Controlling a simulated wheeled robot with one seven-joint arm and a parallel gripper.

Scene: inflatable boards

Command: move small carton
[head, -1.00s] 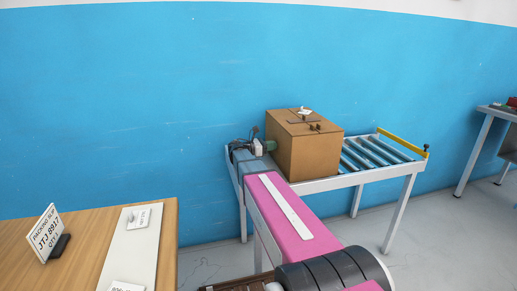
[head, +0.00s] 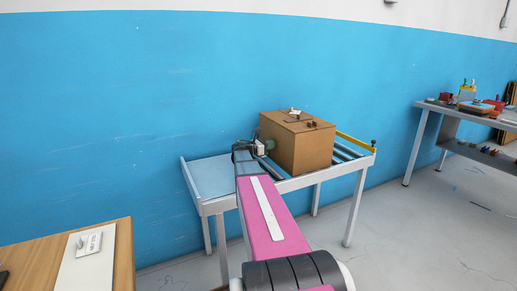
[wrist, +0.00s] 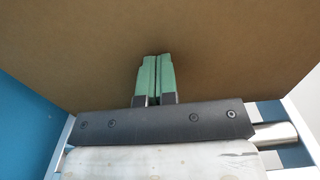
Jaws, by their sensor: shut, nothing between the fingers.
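A brown carton (head: 303,148) stands upright on the roller section of a grey-framed conveyor table, with a few small things lying on its top. My gripper (head: 266,146) is at the carton's left side, at the end of my pink arm. In the wrist view, my gripper's green fingers (wrist: 155,72) are closed together with nothing between them. The carton's brown face (wrist: 230,60) fills the space in front of them. I cannot tell whether the fingertips touch it.
The conveyor table's left part (head: 212,178) is a bare flat surface. Its rollers (head: 348,152) show right of the carton, ending at a yellow bar (head: 357,142). A wooden desk (head: 122,250) stands front left. A workbench (head: 470,112) with red items is at the right.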

